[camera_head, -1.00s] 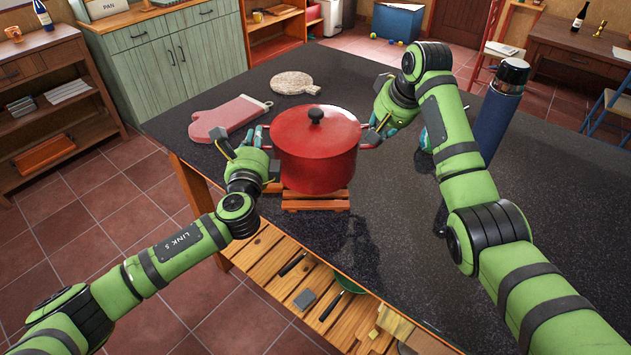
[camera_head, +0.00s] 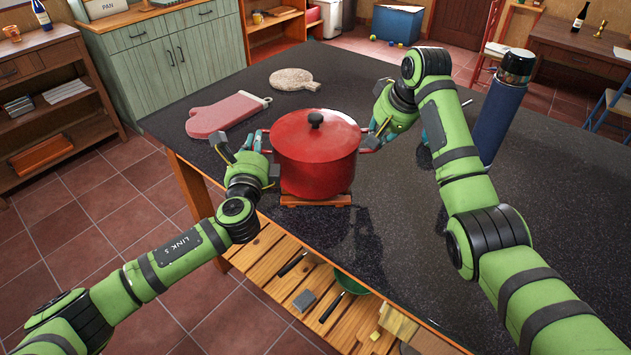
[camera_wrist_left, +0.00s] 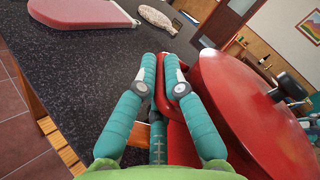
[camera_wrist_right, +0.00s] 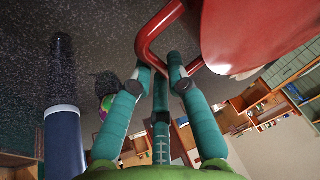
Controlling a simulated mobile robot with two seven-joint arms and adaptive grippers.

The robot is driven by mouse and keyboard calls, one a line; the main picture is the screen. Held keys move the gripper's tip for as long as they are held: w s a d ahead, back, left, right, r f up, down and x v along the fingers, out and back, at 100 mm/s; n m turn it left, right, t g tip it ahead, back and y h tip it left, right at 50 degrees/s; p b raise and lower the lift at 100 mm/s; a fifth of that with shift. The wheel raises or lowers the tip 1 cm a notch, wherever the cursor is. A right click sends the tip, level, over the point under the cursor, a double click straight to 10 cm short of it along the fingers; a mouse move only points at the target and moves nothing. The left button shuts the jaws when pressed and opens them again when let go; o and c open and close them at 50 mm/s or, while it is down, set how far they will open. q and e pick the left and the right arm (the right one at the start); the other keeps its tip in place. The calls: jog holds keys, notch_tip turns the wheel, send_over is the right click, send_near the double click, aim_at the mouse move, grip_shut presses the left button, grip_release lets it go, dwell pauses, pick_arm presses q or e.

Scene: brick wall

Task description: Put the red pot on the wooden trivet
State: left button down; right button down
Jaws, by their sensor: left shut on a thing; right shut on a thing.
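The red pot (camera_head: 316,160), with its lid on and a black knob, is upright over the wooden trivet (camera_head: 318,201). Only the trivet's front strip and a little of its left side show; the pot hides the rest. No clear gap shows between them, but contact is hard to tell. My left gripper (camera_head: 257,143) is shut on the pot's left handle; the red handle shows between its fingers in the left wrist view (camera_wrist_left: 165,90). My right gripper (camera_head: 373,139) is shut on the right handle, which also shows in the right wrist view (camera_wrist_right: 158,38).
A pink oven mitt (camera_head: 225,114) lies left of the pot, and a pale round board (camera_head: 294,78) lies behind it. A tall blue flask (camera_head: 500,115) stands to the right, near my right arm. The dark countertop (camera_head: 420,260) is clear at the front right.

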pick_arm(q)
jog(key=shift+a+f+b, duration=0.2)
jog(key=shift+f+b, duration=0.45)
jog(key=shift+b, duration=0.05)
pick_arm(e)
jog(key=shift+d+f, duration=0.1)
jog(key=shift+f, duration=0.6)
pick_arm(q)
jog(key=c, duration=1.3)
grip_release()
jog(key=shift+f, duration=0.1)
jog(key=shift+c, duration=0.2)
pick_arm(e)
jog(key=c, duration=1.2)
grip_release()
pick_arm(q)
jog(key=shift+s+d, duration=0.1)
jog(key=shift+s, duration=0.05)
pick_arm(e)
jog(key=shift+s+r, duration=0.1)
jog(key=shift+s, duration=0.05)
pick_arm(q)
jog(key=shift+s, duration=0.5)
jog(key=s, duration=1.1)
pick_arm(e)
jog(key=v, duration=1.2)
